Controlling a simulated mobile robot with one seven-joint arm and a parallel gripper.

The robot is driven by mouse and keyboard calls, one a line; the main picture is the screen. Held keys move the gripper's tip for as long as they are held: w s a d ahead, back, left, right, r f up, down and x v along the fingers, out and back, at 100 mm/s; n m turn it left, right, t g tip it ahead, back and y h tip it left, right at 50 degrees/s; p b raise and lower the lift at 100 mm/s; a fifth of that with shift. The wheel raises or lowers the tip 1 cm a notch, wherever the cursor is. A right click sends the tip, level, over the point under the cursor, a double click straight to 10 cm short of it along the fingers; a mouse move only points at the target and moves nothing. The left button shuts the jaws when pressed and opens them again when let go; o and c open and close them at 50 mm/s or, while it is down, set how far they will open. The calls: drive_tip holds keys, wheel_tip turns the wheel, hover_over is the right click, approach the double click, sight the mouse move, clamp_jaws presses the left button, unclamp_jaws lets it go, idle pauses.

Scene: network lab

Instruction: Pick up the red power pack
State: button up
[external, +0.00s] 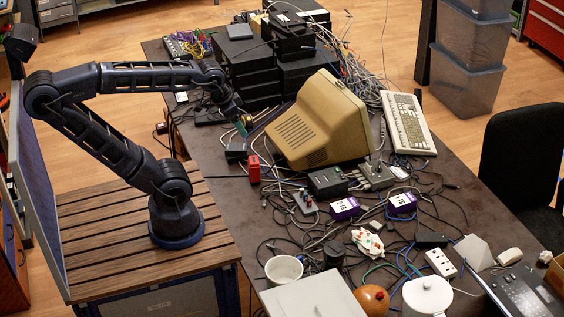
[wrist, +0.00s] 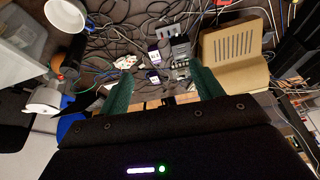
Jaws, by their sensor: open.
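The red power pack (external: 254,168) stands upright near the left edge of the dark table in the external view, in front of the beige monitor.
The beige monitor (external: 318,122) lies tilted just right of my gripper. A small black adapter (external: 236,152) is left of the red pack. Black boxes (external: 248,72) are stacked behind. Purple-labelled boxes (external: 345,208) and loose cables clutter the table's middle.

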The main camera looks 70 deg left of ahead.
drive_tip(key=w+a+f+m+g+y, duration=0.1)
drive_tip(key=w+a+f+m, duration=0.4)
drive_tip(key=w, duration=0.2)
drive_tip(key=m+g+h, duration=0.1)
drive_tip(key=m+g, duration=0.2)
drive_tip(key=m, duration=1.2)
hover_over(253, 160)
drive_tip(key=f, duration=2.3)
drive_tip(key=shift+s+d+f, duration=0.1)
drive_tip(key=shift+d+f, duration=0.1)
drive_tip(key=shift+d, duration=0.1)
drive_tip(key=shift+a+f, duration=0.15)
drive_tip(key=shift+f, duration=2.95)
drive_tip(key=shift+w+a+f, duration=0.1)
drive_tip(key=shift+w+f, duration=0.05)
drive_tip(key=shift+f, duration=1.15)
drive_tip(key=shift+w+a+f, duration=0.1)
drive_tip(key=shift+w+f, duration=0.05)
drive_tip(key=shift+f, duration=1.15)
drive_tip(key=shift+c, duration=0.4)
